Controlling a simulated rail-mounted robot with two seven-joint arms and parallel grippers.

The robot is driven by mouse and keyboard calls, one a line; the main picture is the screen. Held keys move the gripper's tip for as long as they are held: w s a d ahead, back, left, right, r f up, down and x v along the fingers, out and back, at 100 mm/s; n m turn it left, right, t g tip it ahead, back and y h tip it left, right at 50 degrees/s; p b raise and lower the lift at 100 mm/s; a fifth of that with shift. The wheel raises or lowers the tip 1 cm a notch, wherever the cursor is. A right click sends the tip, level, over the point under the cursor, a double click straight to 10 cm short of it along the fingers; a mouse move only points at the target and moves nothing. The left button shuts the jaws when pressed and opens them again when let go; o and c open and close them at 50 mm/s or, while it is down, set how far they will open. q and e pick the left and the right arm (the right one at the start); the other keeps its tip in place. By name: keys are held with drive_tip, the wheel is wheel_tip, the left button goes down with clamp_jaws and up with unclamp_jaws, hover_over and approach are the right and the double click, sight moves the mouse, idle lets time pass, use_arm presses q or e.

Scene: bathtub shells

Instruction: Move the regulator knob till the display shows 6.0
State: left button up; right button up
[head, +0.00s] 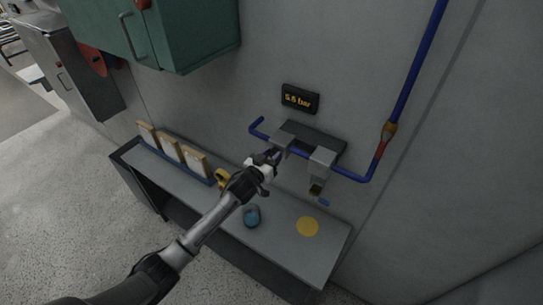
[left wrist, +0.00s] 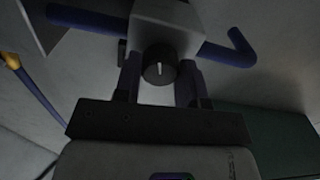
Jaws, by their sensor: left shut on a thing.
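The display (head: 300,98) on the wall seems to read 5.6 bar in yellow; its digits are small. The regulator (head: 298,142) sits below it on the blue pipe. In the left wrist view the regulator knob (left wrist: 160,66) is dark and round with a white mark, below the grey regulator body (left wrist: 165,25). My left gripper (head: 274,156) is at the regulator's left part, where it hides the knob in the head view. In the left wrist view its fingers (left wrist: 160,76) stand either side of the knob, shut on it. My right gripper is not in view.
Below is a grey bench (head: 285,225) with a blue-topped round item (head: 252,216), a yellow disc (head: 307,226), a yellow ring-like item (head: 222,179) and several boxes (head: 183,158) in a blue rack. A green cabinet (head: 190,35) hangs at upper left.

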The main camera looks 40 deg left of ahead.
use_arm(q)
drive_tip(key=shift+m, duration=1.3)
drive_tip(key=o, duration=0.9)
drive_tip(key=shift+s+d+b, duration=0.25)
drive_tip(key=shift+s+b, duration=0.1)
drive_tip(key=shift+s, duration=1.95)
drive_tip(key=shift+s+d+b, duration=0.25)
drive_tip(key=shift+s+b, duration=0.15)
drive_tip(key=shift+s, duration=1.9)
drive_tip(key=shift+s+d+b, duration=0.25)
drive_tip(key=shift+s+b, duration=0.1)
drive_tip(key=shift+s, duration=1.95)
